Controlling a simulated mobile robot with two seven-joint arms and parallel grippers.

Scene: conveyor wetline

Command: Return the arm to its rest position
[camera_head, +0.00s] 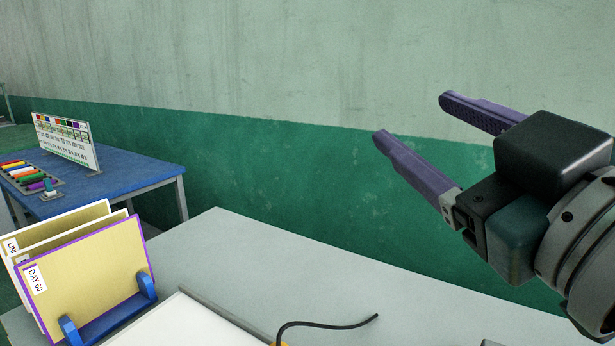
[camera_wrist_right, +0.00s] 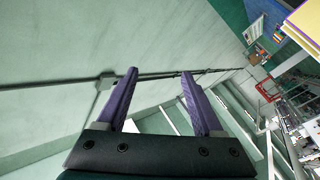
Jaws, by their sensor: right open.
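My right gripper (camera_head: 412,118) reaches in from the right side of the head view, raised above the pale table and in front of the wall. Its two purple fingers are spread apart with nothing between them. In the right wrist view the same gripper (camera_wrist_right: 157,85) is open and empty, with only wall and distant room behind the fingers. My left gripper does not show in either view.
The pale table (camera_head: 240,245) holds a blue rack (camera_head: 148,287) with several yellow folders (camera_head: 92,275) at left. A black cable (camera_head: 325,325) curls at the front edge. A blue table (camera_head: 130,178) with a chart board (camera_head: 65,140) stands back left. The green wall (camera_head: 270,170) is behind.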

